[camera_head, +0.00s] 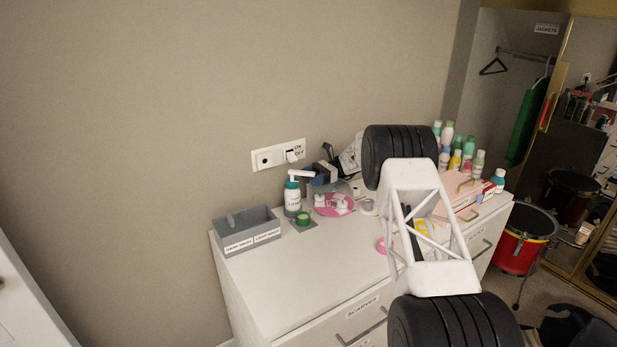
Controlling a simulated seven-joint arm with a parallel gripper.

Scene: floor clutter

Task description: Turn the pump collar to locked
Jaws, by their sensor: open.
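The pump bottle (292,196) stands upright on the white dresser, near the wall. My arm, a white open-frame link between black joints, crosses the right side of the view.
The dresser's front left top (290,270) is clear.

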